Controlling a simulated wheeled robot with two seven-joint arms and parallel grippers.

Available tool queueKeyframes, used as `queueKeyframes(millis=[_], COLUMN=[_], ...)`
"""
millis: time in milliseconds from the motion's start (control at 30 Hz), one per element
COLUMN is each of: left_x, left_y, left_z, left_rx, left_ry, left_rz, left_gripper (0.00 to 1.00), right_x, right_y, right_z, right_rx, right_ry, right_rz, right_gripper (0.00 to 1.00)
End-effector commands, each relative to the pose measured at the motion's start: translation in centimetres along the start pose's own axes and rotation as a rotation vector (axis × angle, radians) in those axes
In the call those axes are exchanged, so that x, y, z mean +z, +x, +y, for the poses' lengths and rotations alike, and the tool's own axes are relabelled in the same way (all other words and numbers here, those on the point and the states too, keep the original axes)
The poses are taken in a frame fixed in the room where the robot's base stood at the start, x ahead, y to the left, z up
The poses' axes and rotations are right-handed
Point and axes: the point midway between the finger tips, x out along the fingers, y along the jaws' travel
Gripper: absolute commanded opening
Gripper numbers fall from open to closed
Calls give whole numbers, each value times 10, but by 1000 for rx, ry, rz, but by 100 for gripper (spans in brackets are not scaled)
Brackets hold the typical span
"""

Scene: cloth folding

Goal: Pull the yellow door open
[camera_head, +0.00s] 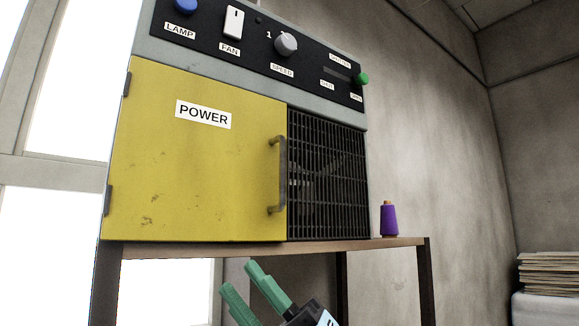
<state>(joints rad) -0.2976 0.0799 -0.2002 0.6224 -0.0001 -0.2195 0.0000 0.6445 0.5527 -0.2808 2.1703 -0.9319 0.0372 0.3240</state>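The yellow door (200,175) with a POWER label is on the front of a grey cabinet and looks shut, flush with the front. Its hinges are on the left edge. A dark metal bar handle (274,175) stands upright at its right edge. My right gripper (238,277) is at the bottom of the view, below the shelf edge and the handle. Its two green fingers are apart with nothing between them, and it is clear of the handle. My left gripper is not in view.
The cabinet stands on a wooden shelf (392,243) with dark legs. A black panel (215,32) with a blue button, switch, knob and green-tipped slider runs above the door. A dark grille (335,185) is right of the handle. A purple thread spool (389,219) stands on the shelf's right.

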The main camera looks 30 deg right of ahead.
Motion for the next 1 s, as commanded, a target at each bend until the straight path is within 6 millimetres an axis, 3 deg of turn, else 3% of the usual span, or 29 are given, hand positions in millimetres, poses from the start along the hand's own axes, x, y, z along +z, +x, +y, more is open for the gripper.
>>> queueKeyframes(millis=[33,133,200,300,467,600,800,900,1000], left_x=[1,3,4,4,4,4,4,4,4], left_y=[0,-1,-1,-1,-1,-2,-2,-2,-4], left_z=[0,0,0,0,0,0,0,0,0], left_rx=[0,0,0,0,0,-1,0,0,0], left_ry=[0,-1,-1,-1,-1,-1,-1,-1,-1], left_rz=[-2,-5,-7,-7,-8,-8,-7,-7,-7], left_gripper=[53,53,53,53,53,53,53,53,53], right_x=[-18,-49,-63,-68,-41,-4,29,35,40], right_y=[18,39,48,55,59,54,39,35,37], right_z=[20,41,51,63,98,147,209,223,222], right_rx=[-7,-70,-139,-273,-550,-792,-1009,-1052,-1067], right_ry=[-112,-332,-494,-735,-1108,-1348,-1500,-1523,-1526], right_rz=[130,359,488,619,668,563,368,318,305], right_gripper=[32,32,32,32,32,32,32,32,32])
